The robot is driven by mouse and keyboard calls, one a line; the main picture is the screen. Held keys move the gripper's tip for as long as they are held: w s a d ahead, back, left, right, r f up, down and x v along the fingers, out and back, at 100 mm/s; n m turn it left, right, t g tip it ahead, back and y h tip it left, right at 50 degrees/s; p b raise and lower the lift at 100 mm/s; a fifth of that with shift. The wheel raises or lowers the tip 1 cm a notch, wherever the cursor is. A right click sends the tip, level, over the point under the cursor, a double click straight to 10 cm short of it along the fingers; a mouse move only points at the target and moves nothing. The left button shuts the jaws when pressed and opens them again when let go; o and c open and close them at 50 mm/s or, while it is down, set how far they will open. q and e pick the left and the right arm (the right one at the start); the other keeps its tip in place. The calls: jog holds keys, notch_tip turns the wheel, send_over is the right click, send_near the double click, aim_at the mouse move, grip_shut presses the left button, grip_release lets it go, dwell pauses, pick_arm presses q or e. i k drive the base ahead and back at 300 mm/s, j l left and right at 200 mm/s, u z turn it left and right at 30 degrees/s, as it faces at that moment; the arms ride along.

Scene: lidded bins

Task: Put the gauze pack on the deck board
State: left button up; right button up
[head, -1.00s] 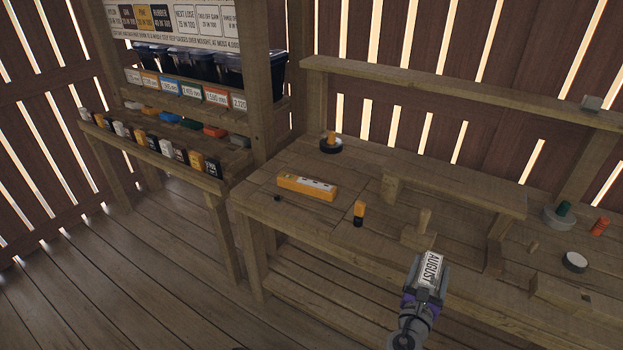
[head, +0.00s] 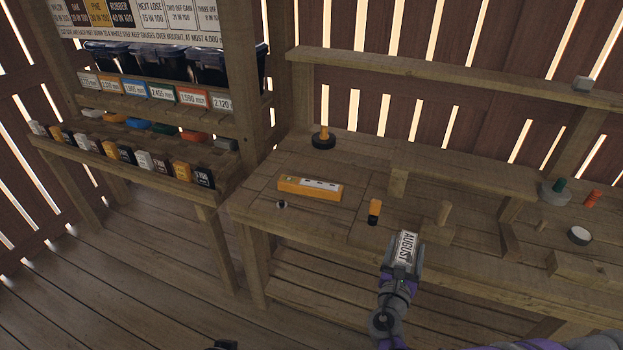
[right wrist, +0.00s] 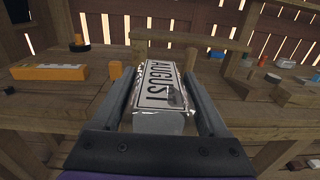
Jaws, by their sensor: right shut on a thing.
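My right gripper (head: 404,262) is shut on a white, shiny pack with the printed word AUGUST (head: 407,242), which I take as the gauze pack. In the right wrist view the pack (right wrist: 160,92) sits between the two fingers, its label facing up. In the head view it appears at the front edge of the wooden workbench (head: 262,212); its exact height above the wood is unclear. Board outlines show on the bench top, one under an orange level-like block (head: 310,189); I cannot tell which is the deck board.
An orange and black piece (head: 375,212), a wooden peg (head: 443,213) and a black disc with an orange knob (head: 323,139) stand on the bench. A raised shelf (head: 470,174) runs behind. A rack with dark bins (head: 160,62) and small boxes stands at left.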

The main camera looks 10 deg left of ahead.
aim_at(326, 171)
jog(key=i+j+z, duration=0.15)
jog(key=j, duration=1.25)
jog(key=j+z, duration=0.15)
jog(key=j, duration=1.25)
jog(key=i+j, duration=0.6)
jog(key=i, duration=0.9)
